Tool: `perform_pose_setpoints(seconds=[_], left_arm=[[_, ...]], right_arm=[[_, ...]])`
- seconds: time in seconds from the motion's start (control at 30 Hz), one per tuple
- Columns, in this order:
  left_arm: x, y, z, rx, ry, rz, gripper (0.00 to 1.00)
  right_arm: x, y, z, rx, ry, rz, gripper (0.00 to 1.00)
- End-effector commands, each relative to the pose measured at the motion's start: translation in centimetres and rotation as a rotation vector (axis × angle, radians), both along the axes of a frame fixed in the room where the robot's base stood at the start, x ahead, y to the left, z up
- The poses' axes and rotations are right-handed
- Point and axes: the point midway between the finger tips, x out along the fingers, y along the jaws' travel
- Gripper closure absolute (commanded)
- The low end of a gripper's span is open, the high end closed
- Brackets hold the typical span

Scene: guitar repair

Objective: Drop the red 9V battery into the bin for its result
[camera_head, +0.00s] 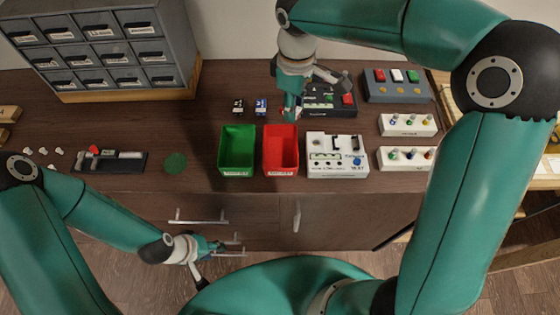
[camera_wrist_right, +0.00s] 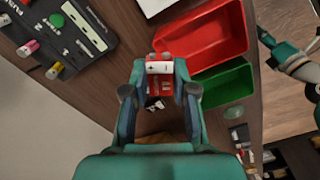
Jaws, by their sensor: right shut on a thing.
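My right gripper (camera_wrist_right: 160,80) is shut on the red 9V battery (camera_wrist_right: 168,84), which shows red with a white end between the fingers. In the head view, the right gripper (camera_head: 290,108) is behind the back edge of the red bin (camera_head: 281,145), and the battery is mostly hidden there. The green bin (camera_head: 237,143) stands just left of the red bin. In the wrist view, the red bin (camera_wrist_right: 205,35) and green bin (camera_wrist_right: 228,84) lie beyond the battery. Both bins look empty. My left gripper (camera_head: 222,248) hangs low in front of the cabinet; its fingers are unclear.
A white tester (camera_head: 337,160) stands right of the red bin. A black battery (camera_head: 238,106) and a blue battery (camera_head: 261,107) stand behind the green bin. Pedals (camera_head: 397,87) and small white boxes (camera_head: 407,125) fill the right side. A green disc (camera_head: 175,163) lies left of the bins.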

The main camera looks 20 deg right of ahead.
Motion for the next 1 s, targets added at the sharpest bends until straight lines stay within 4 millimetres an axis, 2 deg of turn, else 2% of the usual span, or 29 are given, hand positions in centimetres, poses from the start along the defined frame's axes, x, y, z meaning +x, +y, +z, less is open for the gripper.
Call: perform_pose_setpoints(seconds=[0.03, 0.1, 0.3, 0.47, 0.8, 1.0], left_arm=[[0.0, 0.0, -1.9, 0.000, 0.000, 0.000, 0.60], [0.0, 0.0, -2.8, 0.000, 0.000, 0.000, 0.60], [0.0, 0.0, -4.1, 0.000, -0.001, 0.000, 0.60], [0.0, 0.0, -4.8, 0.000, -0.001, 0.000, 0.60], [0.0, 0.0, -8.4, 0.000, -0.001, 0.000, 0.60], [0.0, 0.0, -9.4, 0.000, -0.001, 0.000, 0.60]], right_arm=[[-1.0, 0.6, -0.5, 0.001, -0.005, 0.108, 1.00], [-2.1, 1.1, 0.0, 0.002, -0.003, 0.242, 1.00], [-4.0, 1.9, 0.7, 0.002, 0.001, 0.461, 1.00], [-4.2, 1.9, 0.0, 0.002, 0.004, 0.485, 1.00], [-4.2, 1.9, -3.8, 0.002, 0.003, 0.482, 1.00], [-4.2, 1.9, -5.0, 0.002, 0.003, 0.481, 1.00]])
